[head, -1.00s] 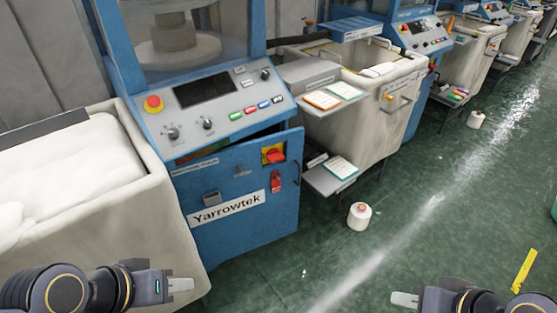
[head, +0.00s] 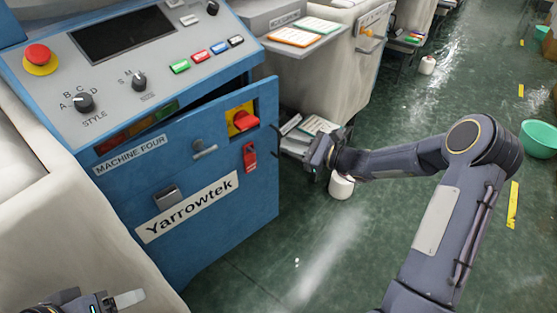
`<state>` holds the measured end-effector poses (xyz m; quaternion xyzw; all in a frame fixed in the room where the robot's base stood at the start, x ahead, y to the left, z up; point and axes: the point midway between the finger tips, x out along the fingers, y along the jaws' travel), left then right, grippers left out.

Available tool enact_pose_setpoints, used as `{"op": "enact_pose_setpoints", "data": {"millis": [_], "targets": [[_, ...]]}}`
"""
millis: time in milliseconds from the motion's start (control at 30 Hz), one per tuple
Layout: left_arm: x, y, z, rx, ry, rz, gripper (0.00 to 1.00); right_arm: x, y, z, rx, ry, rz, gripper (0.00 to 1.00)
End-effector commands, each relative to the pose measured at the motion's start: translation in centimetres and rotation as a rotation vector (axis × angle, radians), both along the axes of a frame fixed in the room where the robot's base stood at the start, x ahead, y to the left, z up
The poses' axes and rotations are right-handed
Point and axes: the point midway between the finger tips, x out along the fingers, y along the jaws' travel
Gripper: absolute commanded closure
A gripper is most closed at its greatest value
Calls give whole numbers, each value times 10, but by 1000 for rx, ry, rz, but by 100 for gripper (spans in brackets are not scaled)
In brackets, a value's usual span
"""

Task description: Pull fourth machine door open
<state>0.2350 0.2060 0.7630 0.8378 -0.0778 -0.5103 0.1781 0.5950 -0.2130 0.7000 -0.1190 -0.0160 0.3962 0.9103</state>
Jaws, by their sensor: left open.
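The blue door (head: 190,190) of machine four carries the labels "MACHINE FOUR" and "Yarrowtek". It stands slightly ajar, with a dark gap along its top and right edge swung out from the machine body. A thin dark handle (head: 278,150) shows at its right edge. My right gripper (head: 298,148) is just right of that edge, reaching toward the handle. Its fingers are too small and dark to tell whether they are open or touch the handle. My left gripper (head: 130,298) is open at the lower left, in front of the pale bin and away from the door; only part shows.
A control panel (head: 130,60) sits above the door. A pale bin (head: 50,220) stands at left. A green basin (head: 538,138) is at far right. Floor before the door is clear.

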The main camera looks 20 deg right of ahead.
Motion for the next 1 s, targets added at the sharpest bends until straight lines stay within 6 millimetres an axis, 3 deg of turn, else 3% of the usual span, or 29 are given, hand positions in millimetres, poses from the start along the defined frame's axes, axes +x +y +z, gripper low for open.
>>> {"op": "enact_pose_setpoints", "data": {"millis": [33,200,333,700,1000], "targets": [[0,0,-16,0,0,0,34,12,-10,-34,73,38,-54,75],[0,0,-26,0,0,0,34,32,-30,-70,204,100,-162,75],[0,0,-28,0,-1,0,34,43,-26,-73,223,109,-177,75],[0,0,-39,0,-1,0,34,87,9,-73,219,107,-173,75],[0,0,-40,0,0,0,34,96,15,-71,219,109,-175,75]]}}
